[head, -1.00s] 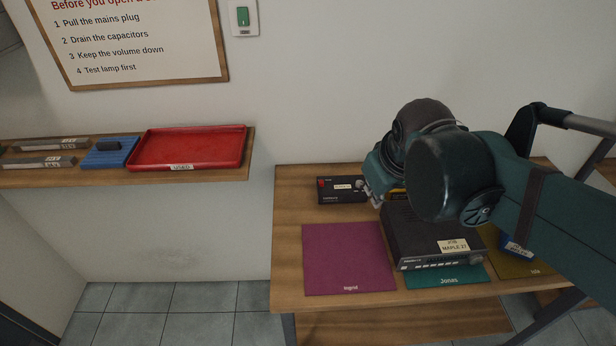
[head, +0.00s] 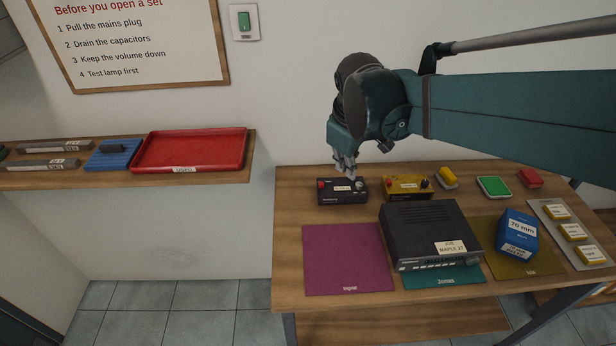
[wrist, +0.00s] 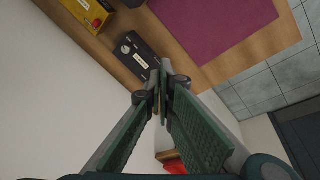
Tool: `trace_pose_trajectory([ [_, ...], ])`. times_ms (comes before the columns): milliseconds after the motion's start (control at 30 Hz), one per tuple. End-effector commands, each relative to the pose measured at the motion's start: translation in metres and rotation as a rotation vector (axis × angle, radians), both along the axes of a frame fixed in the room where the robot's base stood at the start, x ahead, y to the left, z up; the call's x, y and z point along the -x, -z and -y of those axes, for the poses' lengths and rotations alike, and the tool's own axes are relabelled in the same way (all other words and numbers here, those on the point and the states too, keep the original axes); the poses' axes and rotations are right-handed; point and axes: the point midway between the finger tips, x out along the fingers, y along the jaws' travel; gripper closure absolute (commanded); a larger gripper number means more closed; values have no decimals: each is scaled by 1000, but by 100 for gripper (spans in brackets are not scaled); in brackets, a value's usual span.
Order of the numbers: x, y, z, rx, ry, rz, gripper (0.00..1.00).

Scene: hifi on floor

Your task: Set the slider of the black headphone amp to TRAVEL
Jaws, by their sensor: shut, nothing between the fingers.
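A small black box, the black headphone amp (head: 331,197), sits at the back left of the bench. It has a red part at its left end, a pale label in the middle and a light round knob at the right. The slider's position is too small to read. It also shows in the wrist view (wrist: 150,63), just beyond my fingertips. My gripper (head: 347,172) points down just above the amp's back edge, near its label and knob. Its fingers are shut with nothing between them, also in the wrist view (wrist: 162,82). I cannot tell whether they touch the amp.
A yellow box (head: 402,193) stands close to the right of the amp. A large black hi-fi unit (head: 425,225) is in front of it. A purple mat (head: 345,260) lies bare at front left. A blue box (head: 517,232) and small items fill the right. The wall is behind.

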Motion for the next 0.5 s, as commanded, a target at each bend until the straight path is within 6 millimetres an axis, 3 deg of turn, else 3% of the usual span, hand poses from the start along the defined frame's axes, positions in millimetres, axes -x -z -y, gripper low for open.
trace_pose_trajectory([
  [500,-51,9,-36,88,-193,-96,100],
])
